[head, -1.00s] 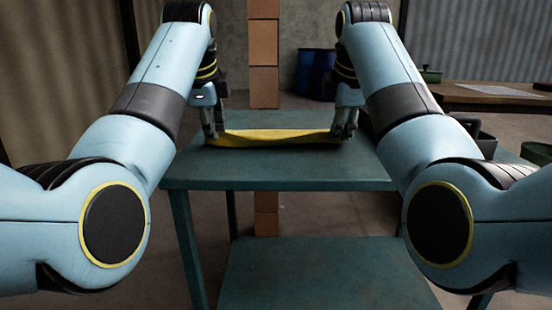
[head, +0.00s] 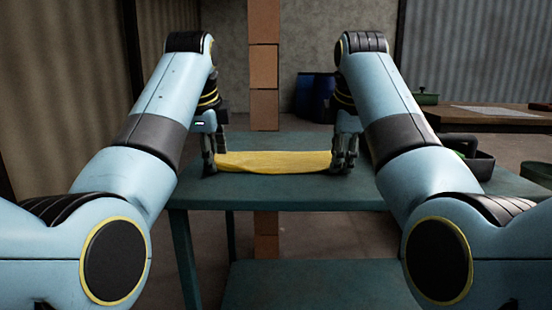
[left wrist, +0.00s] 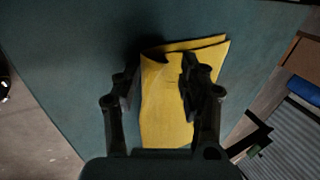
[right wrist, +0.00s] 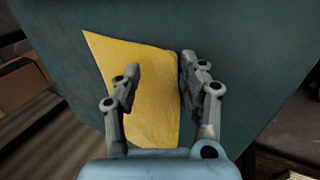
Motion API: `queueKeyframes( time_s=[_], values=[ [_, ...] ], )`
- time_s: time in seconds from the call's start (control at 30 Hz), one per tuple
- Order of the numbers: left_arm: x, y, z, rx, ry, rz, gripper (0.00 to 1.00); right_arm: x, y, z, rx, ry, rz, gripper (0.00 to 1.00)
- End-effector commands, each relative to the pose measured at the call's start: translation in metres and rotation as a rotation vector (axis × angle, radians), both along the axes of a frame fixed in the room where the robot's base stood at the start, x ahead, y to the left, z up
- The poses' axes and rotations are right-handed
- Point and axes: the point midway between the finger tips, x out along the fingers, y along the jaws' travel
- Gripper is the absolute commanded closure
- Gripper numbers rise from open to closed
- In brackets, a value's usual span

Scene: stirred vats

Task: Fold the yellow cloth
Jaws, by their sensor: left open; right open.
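The yellow cloth (head: 274,162) lies on the teal table (head: 280,190) as a folded strip between my two grippers. In the left wrist view the cloth (left wrist: 165,100) shows two layers at its far end, with their edges slightly apart. My left gripper (head: 215,162) is open at the cloth's left end; one finger is over the cloth and one beside it. My right gripper (head: 345,160) is open at the right end. In the right wrist view one finger is over the cloth (right wrist: 150,90) and the other is at its edge.
A dark open-topped bin (head: 468,155) stands on the right. A wooden-topped table (head: 500,118) and blue barrels (head: 318,95) are further back. A stack of brown boxes (head: 264,60) rises behind the table. The table's front part is clear.

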Motion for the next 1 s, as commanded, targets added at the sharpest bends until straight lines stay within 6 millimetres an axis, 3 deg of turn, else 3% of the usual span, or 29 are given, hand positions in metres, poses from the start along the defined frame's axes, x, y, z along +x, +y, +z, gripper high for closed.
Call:
queueKeyframes(
  time_s=[0.5,0.67,1.0],
  values=[
    [-0.033,-0.001,0.079,-0.002,-0.004,-0.001,0.58,-0.033,0.001,0.079,0.002,-0.005,0.001,0.58],
    [-0.039,0.000,0.089,0.000,-0.003,0.000,0.58,-0.039,0.000,0.088,0.001,-0.002,0.000,0.58],
    [-0.039,0.000,0.088,0.000,-0.002,0.000,0.58,-0.039,0.000,0.088,0.000,-0.001,0.000,0.58]
  ],
)
